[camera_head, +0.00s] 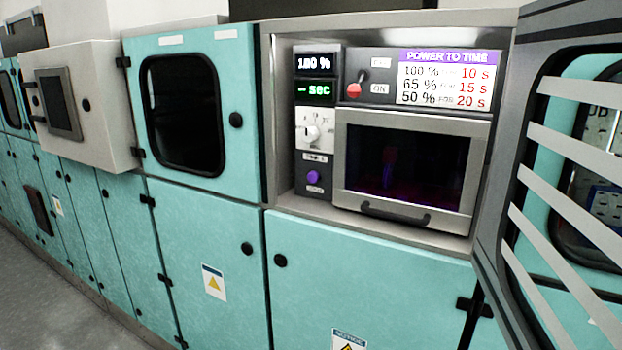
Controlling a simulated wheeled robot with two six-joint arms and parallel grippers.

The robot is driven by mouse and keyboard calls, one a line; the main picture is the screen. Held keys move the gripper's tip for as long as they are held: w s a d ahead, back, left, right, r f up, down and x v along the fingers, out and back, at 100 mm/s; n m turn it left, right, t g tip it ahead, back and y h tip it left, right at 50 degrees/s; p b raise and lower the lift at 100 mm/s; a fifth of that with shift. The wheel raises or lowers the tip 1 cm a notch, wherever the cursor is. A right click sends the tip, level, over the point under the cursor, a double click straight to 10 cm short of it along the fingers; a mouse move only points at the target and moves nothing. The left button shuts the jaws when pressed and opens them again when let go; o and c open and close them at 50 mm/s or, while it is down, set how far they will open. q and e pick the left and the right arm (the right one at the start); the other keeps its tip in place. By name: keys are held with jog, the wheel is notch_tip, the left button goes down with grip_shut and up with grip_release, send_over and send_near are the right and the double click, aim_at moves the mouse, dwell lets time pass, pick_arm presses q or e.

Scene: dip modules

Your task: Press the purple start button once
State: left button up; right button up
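The purple start button (313,177) is a small round knob low on the dark control panel, left of the oven-like chamber. Above it on the same panel are a white dial (314,130), a green display (314,90) reading "- sec" and a white display (314,64) that seems to read 100 %. The chamber door (407,165) is shut, with a dark window and a handle (396,216) at its bottom. A red-tipped switch (356,85) sits above the door, near the ON label. Neither of my grippers is in view.
A power-to-time chart (447,80) is at the upper right of the recess. An open grey louvred door (545,190) stands at the right. Teal cabinets (205,245) line the left and bottom. A grey box (80,105) juts out at left. Space before the button looks clear.

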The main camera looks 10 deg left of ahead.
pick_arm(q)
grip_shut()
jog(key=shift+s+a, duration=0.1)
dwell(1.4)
